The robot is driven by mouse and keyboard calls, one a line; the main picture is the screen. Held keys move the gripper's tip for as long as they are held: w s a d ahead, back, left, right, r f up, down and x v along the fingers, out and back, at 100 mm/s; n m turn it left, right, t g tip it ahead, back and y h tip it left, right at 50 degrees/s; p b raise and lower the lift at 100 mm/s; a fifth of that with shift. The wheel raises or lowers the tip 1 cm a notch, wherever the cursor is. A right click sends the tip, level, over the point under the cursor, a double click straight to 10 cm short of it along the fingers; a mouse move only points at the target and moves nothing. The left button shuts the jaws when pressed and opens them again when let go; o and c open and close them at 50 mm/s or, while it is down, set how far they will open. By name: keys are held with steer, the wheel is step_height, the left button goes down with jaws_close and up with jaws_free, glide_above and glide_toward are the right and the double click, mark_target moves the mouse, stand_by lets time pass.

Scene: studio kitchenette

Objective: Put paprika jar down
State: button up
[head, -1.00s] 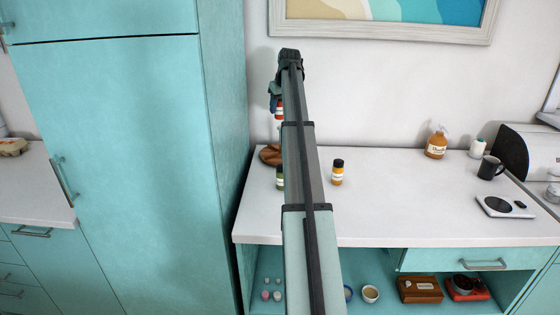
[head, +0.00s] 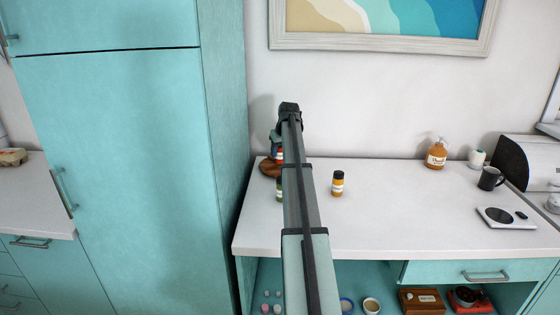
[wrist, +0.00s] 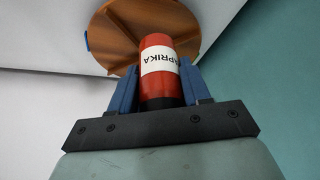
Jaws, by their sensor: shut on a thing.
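The red paprika jar (wrist: 158,58) has a white label reading PAPRIKA and a dark end towards my gripper. My gripper (wrist: 160,78) is shut on it, with a blue finger on either side.
A dark-capped jar with orange contents (head: 338,184) stands right of my arm. A greenish jar (head: 280,189) is half hidden behind my arm. The tall teal cabinet (head: 130,160) borders the counter's left. A soap bottle (head: 436,154), a mug (head: 490,178) and a scale (head: 505,217) stand right.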

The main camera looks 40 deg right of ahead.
mark_target(280, 160)
steer(key=shift+f, duration=2)
steer(key=shift+f, duration=0.1)
steer(key=o, duration=1.1)
steer(key=v, duration=1.2)
